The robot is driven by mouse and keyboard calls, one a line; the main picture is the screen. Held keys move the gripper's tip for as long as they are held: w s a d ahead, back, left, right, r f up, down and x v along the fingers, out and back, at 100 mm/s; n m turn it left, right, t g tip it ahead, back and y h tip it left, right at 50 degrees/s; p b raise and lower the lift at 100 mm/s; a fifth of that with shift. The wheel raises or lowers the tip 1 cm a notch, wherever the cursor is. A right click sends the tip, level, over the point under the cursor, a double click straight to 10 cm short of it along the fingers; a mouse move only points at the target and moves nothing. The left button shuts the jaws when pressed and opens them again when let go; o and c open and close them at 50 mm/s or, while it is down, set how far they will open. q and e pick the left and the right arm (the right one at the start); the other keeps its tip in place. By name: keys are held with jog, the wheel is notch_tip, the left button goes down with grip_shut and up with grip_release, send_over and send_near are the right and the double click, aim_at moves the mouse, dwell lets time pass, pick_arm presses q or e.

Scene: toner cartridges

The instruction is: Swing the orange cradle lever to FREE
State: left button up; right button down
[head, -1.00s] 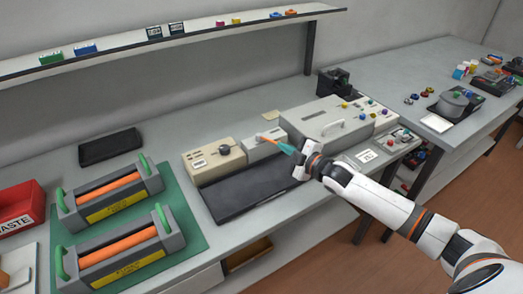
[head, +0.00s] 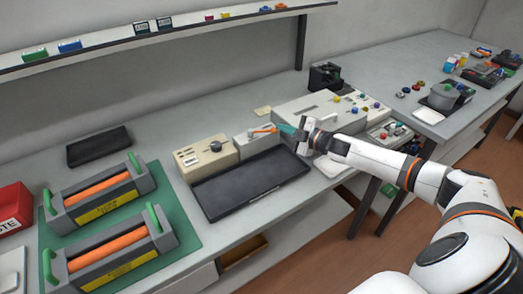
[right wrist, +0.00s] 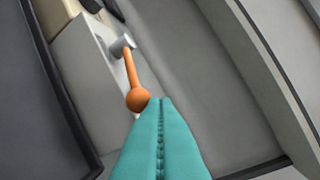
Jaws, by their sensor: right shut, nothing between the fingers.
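The orange cradle lever (head: 264,130) sits on a small light grey cradle block (head: 262,141) behind the black tray. In the right wrist view the lever (right wrist: 131,70) runs from a grey pivot (right wrist: 122,46) down to a round orange knob (right wrist: 139,99). My right gripper (head: 280,128) is shut and empty, its teal fingertips at the knob end of the lever. In the right wrist view the fingertips (right wrist: 161,101) are right beside the knob and overlap its edge; I cannot tell whether they touch. No FREE marking is readable. My left gripper is not in view.
The black tray (head: 236,199) lies in front of the cradle. A beige box with a dark knob (head: 215,147) stands left of it, a larger grey machine (head: 317,107) right and behind. Two grey cartridge units with orange rollers rest on a green mat (head: 186,237) at left.

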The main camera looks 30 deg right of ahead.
jog(key=shift+w+d, duration=0.3)
jog(key=shift+w, duration=0.35)
jog(key=shift+w+d, duration=0.3)
jog(key=shift+w, duration=0.35)
dwell(0.6)
